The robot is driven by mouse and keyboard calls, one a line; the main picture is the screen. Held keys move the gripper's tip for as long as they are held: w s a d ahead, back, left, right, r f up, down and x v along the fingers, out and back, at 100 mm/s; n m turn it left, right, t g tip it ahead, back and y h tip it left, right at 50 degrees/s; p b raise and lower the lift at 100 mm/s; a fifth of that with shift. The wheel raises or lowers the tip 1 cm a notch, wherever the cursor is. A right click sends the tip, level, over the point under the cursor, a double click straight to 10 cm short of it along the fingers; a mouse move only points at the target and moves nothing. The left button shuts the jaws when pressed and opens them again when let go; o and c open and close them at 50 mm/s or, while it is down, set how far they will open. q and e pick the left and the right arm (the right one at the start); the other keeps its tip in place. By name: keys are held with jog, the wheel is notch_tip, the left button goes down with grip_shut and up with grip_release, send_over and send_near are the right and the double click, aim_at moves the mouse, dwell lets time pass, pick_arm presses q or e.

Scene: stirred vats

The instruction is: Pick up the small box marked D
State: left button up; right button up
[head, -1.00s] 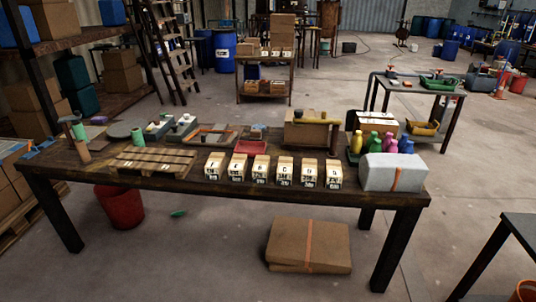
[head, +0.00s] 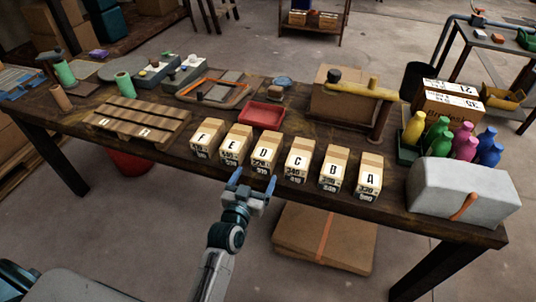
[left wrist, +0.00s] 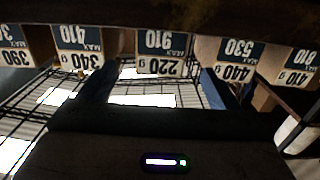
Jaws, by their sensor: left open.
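The small box marked D (head: 264,149) stands upright on the wooden table, third from the left in a row of lettered boxes near the front edge. My left gripper (head: 253,182) is open and empty, just in front of it, fingers pointing towards the row. In the left wrist view, which appears upside down, a box with a 220 g label (left wrist: 163,52) shows between the fingers of the open gripper (left wrist: 158,84); its top letter is hidden there. The fingers appear apart from the box. My right gripper is not in view.
Boxes E (head: 236,140) and C (head: 303,156) stand close on either side of D, with narrow gaps. A red tray (head: 263,113) lies behind D. A wooden pallet (head: 128,120) lies left of the row; a grey parcel (head: 465,192) lies to the right.

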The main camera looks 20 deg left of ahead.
aim_at(266, 148)
pick_arm(q)
jog(key=shift+w+r, duration=0.35)
jog(key=shift+r, duration=0.2)
jog(key=shift+w+r, duration=0.3)
jog(key=shift+r, duration=0.25)
jog(key=w+p, duration=0.1)
jog(key=w, duration=0.2)
jog(key=shift+w+f, duration=0.1)
jog(key=shift+w, duration=0.5)
jog(key=w+p, duration=0.2)
jog(key=w, duration=0.2)
jog(key=shift+w+d, duration=0.1)
jog(key=shift+d, duration=0.05)
jog(key=shift+w, duration=0.45)
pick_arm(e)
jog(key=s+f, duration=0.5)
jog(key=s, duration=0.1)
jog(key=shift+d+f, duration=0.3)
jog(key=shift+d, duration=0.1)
pick_arm(q)
jog(key=c, duration=1.2)
